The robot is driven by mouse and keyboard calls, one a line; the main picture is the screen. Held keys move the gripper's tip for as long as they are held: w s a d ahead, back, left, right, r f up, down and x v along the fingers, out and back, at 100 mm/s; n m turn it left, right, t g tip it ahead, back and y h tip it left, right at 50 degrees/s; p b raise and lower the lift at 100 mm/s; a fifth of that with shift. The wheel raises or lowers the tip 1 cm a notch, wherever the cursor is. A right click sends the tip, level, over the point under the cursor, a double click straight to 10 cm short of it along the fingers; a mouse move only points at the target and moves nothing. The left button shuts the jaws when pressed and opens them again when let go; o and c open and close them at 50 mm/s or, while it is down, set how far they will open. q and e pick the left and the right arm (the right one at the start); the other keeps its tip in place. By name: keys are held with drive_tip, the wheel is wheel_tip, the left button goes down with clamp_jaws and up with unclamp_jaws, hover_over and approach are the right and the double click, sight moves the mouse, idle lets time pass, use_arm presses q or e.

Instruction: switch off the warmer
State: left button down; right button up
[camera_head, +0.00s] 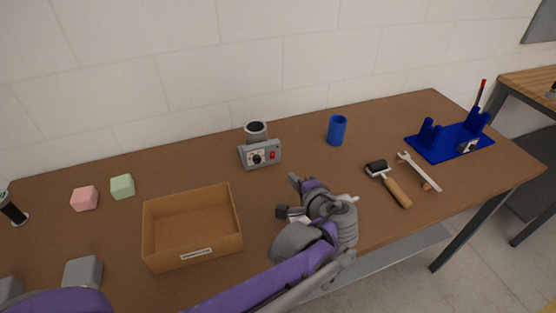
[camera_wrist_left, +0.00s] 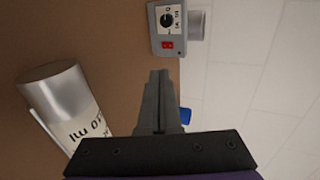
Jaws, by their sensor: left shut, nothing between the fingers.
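The warmer (camera_head: 263,156) is a small grey box with a dial and a red switch (camera_head: 272,155) on its sloped front. It stands toward the back of the table, with a grey round cup-like part (camera_head: 256,131) behind it. It also shows at the top of the left wrist view (camera_wrist_left: 166,27), with the red switch (camera_wrist_left: 167,44) facing the camera. My left gripper (camera_head: 293,180) is shut and empty, in front and to the right of the warmer, apart from it.
A labelled metal cylinder (camera_wrist_left: 57,104) is beside my left fingers. A cardboard box (camera_head: 162,252) stands left of the arm. Pink (camera_head: 84,198) and green (camera_head: 122,186) blocks sit left.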

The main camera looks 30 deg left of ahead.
use_arm(q)
approach(273, 153)
drive_tip(key=f, duration=0.1)
drive_tip(key=w+a+f, duration=0.1)
drive_tip(key=f, duration=0.2)
drive_tip(key=shift+w+a, duration=0.15)
drive_tip(key=shift+a, duration=0.1)
drive_tip(key=shift+w+a+r, duration=0.25)
drive_tip(key=shift+w+a, duration=0.55)
drive_tip(key=shift+a, duration=0.15)
drive_tip(key=shift+w+a, duration=0.5)
drive_tip(key=shift+r, duration=0.1)
drive_tip(key=shift+w+a+r, duration=0.2)
drive_tip(key=shift+w+a, duration=0.05)
drive_tip(key=shift+a, duration=0.1)
drive_tip(key=shift+r+p, duration=0.7)
drive_tip(key=shift+r, duration=0.05)
drive_tip(key=shift+d, duration=0.1)
